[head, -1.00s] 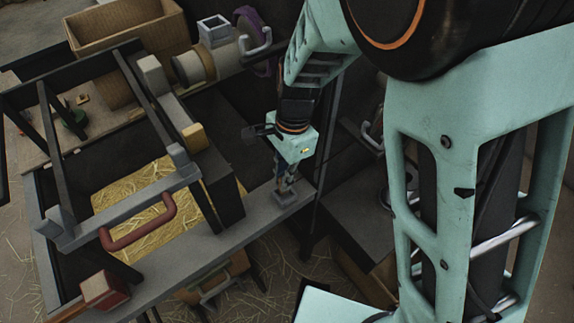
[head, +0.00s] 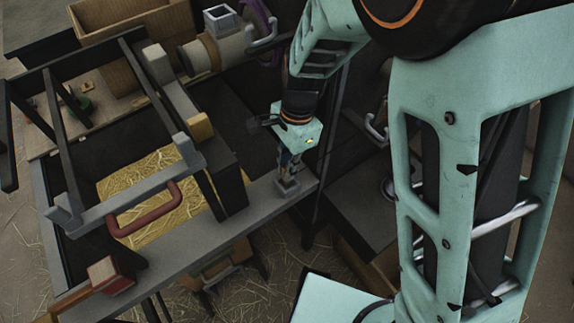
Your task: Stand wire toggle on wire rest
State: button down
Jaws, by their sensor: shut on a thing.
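My gripper (head: 289,170) points down at the right end of the long grey beam in the head view. Its fingers are shut, just above or at a small grey block-like piece (head: 287,188) on the beam, which looks like the wire rest. The wire toggle is not clear to see; whatever sits between the fingertips is small, dark and mostly hidden by them. I cannot tell whether the held thing touches the grey piece.
The grey beam (head: 215,242) runs along the front of a dark frame. A red curved handle (head: 150,217), a red block (head: 108,274) and straw (head: 150,175) lie to the left. A roller (head: 207,54) and a wooden box (head: 130,30) stand behind. Dark posts are close on the gripper's right.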

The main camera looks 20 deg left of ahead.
jog(key=shift+f, duration=0.15)
jog(key=shift+f+b, duration=0.75)
jog(key=shift+f, duration=0.3)
jog(key=c, duration=1.9)
grip_release()
notch_tip(320, 180, up, 12)
jog(key=w+d, duration=0.1)
